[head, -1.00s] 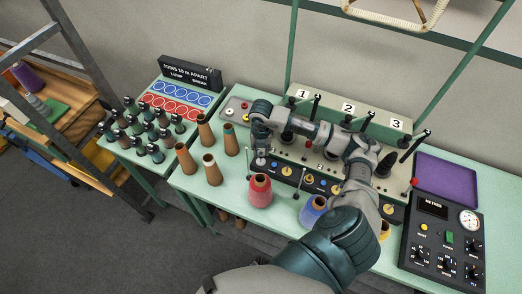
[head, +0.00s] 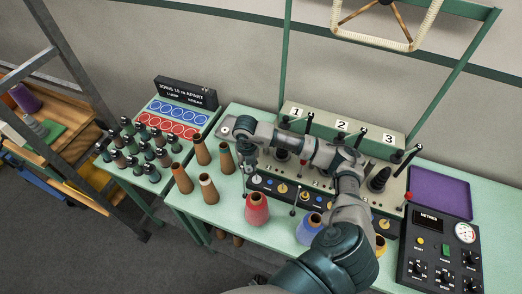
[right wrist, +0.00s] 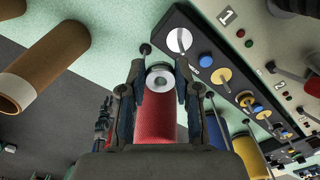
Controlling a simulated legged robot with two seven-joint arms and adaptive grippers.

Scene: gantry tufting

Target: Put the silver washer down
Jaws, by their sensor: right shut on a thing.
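My right gripper (right wrist: 161,80) is shut on the silver washer (right wrist: 160,78), a small grey ring with a hole, seen between the fingertips in the right wrist view. In the head view this gripper (head: 245,186) points down beside the black knob strip, behind and slightly left of the red cone (head: 257,210). The washer is too small to make out there. In the right wrist view the red cone (right wrist: 158,120) shows behind the washer, between the fingers. I cannot tell how far the washer is above the bench. My left gripper is not in view.
The black strip with coloured discs (right wrist: 219,76) runs close to the right of the gripper. Several brown cones (head: 208,189) stand to the left, a blue cone (head: 309,228) to the right. A purple tray (head: 440,192) and a METRES box (head: 437,250) lie farther right.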

